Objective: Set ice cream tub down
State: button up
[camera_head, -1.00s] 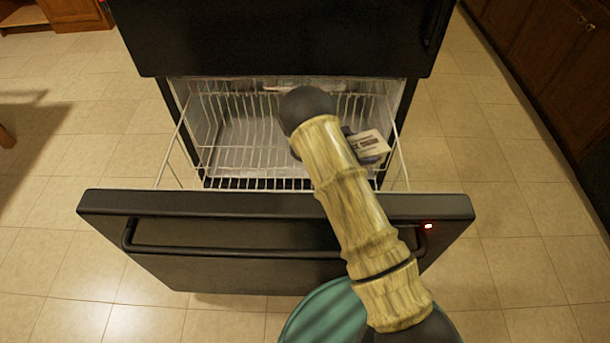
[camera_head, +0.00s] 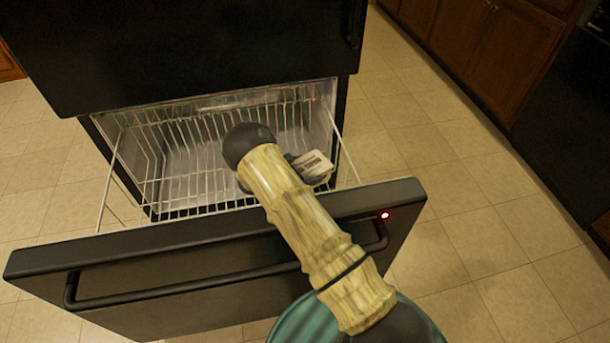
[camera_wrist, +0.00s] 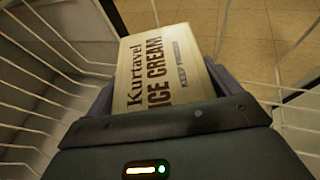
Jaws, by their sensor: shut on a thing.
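The ice cream tub (camera_wrist: 165,68) is a cream box with dark lettering. In the wrist view it sits between the fingers of my gripper (camera_wrist: 172,85), which is shut on it. In the head view the tub (camera_head: 312,165) shows at the right side of the open freezer drawer, by the wire basket (camera_head: 180,155). My gripper there (camera_head: 296,163) is partly hidden behind my arm. In the wrist view, white basket wires (camera_wrist: 50,75) stand on both sides of the tub. Whether the tub touches the basket floor cannot be told.
The black drawer front (camera_head: 200,262) with its bar handle is pulled out in front of the basket. The black fridge door (camera_head: 190,45) is above. Tiled floor (camera_head: 470,200) is clear on the right, with wooden cabinets (camera_head: 480,40) beyond. The basket's left part looks empty.

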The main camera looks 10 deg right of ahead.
jog(key=shift+f, duration=1.05)
jog(key=shift+f+b, duration=0.1)
jog(key=shift+b, duration=0.2)
jog(key=o, duration=1.1)
jog(key=p+v, duration=0.3)
jog(key=v, duration=0.9)
